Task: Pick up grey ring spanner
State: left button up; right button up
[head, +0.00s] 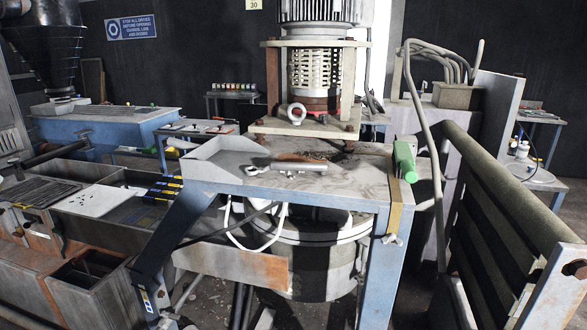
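A grey metal tool (298,166) with a ring-like left end lies flat on the blue-framed worktop (348,182), near its front edge. It looks like the grey ring spanner, but it is small and its exact shape is hard to tell. A rusty brown piece (300,157) lies right behind it, touching or nearly so. A pale ring (297,113) stands upright on the motor's base plate farther back; it looks like an eye bolt. Neither of my grippers shows in the head view.
A motor with a perforated guard (314,68) stands behind the tool. A slatted metal frame (500,225) blocks the right.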

aim_at(322, 168)
jog(key=i+l+z, duration=0.15)
jog(key=i+l, duration=0.2)
jog(key=l, duration=0.25)
jog(key=i+l+z, duration=0.2)
jog(key=i+l, duration=0.2)
jog(key=l, duration=0.15)
